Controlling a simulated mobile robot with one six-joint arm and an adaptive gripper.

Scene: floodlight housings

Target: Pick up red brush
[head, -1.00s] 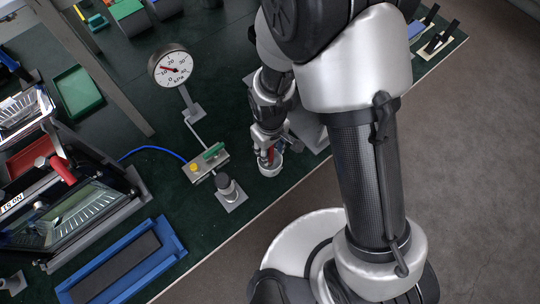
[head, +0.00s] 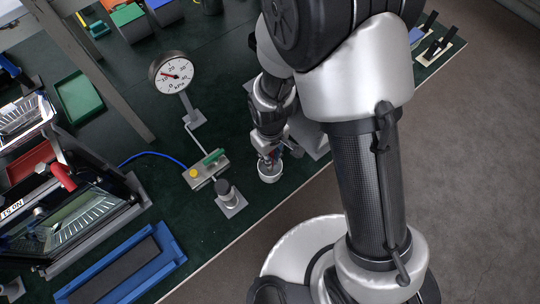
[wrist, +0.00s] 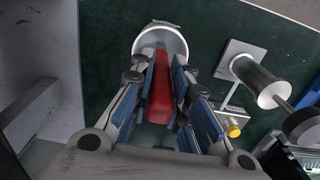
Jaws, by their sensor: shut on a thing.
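The red brush (wrist: 161,88) is between the fingers of my gripper (wrist: 160,95) in the wrist view, and the fingers are shut on it. Its far end lies over a white round cup (wrist: 174,42), whose rim shows around it; I cannot tell how deep it sits in the cup. In the head view my gripper (head: 268,158) points down over the cup (head: 270,172) near the bench's front edge, and the brush is mostly hidden by the fingers.
A pressure gauge (head: 174,73) stands on a post left of my gripper. A valve block with a yellow knob (head: 194,173) and a grey cylinder fitting (head: 228,196) are close by on the left. A blue-framed tray (head: 168,237) lies further left. A grey block adjoins the cup.

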